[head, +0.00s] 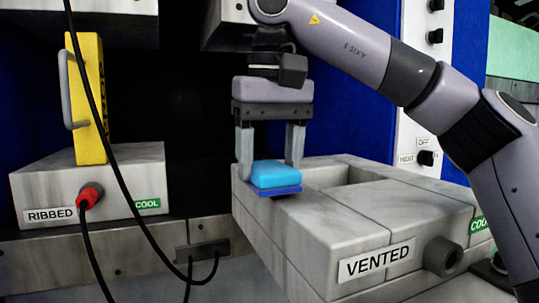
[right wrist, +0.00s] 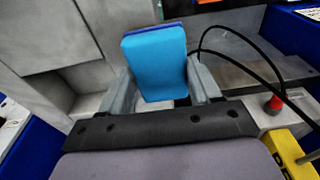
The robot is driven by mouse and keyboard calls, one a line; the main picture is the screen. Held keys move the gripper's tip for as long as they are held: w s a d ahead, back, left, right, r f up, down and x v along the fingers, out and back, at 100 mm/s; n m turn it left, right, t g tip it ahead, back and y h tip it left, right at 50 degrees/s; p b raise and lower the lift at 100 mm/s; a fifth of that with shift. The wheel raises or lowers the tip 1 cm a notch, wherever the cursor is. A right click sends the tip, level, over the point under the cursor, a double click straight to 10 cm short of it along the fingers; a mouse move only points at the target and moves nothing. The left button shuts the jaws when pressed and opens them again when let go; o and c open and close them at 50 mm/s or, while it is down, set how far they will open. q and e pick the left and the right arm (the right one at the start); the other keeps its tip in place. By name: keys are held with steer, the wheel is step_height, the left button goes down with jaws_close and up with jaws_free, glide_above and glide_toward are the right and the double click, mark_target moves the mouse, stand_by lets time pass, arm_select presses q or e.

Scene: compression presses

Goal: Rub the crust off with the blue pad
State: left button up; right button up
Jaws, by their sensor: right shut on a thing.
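The blue pad (head: 273,175) has a light blue upper part and a darker blue base. My right gripper (head: 270,170) points down and is shut on the pad, which also shows between the fingers in the right wrist view (right wrist: 155,65). The pad is over the left rim of the grey block labelled VENTED (head: 345,230); I cannot tell whether it touches the surface. I cannot make out any crust; it may be hidden under the pad or inside the block's opening. My left gripper is not in view.
A grey block labelled RIBBED (head: 90,190) stands at left with a yellow handled piece (head: 86,98) on top and a red plug (head: 90,195) in front. Black cables (head: 115,180) hang before it. Upper press parts overhang both blocks. A panel with knobs (head: 425,158) stands at right.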

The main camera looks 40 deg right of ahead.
mark_target(282, 173)
steer(key=shift+f+b, duration=0.3)
steer(key=shift+f, duration=0.25)
steer(key=shift+s, duration=0.1)
steer(key=shift+s+a+r+p, duration=0.1)
steer(key=shift+s+a+p, duration=0.1)
steer(key=shift+s, duration=0.55)
steer(key=shift+s+a+p, duration=0.15)
steer(key=shift+s, duration=0.55)
steer(key=shift+s+a, duration=0.1)
steer(key=shift+s, duration=0.3)
steer(key=shift+p, duration=0.3)
steer(key=shift+w+d, duration=0.25)
steer(key=shift+w, duration=0.75)
steer(key=shift+w+d, duration=0.2)
steer(key=shift+w, duration=0.75)
steer(key=shift+r, duration=2.95)
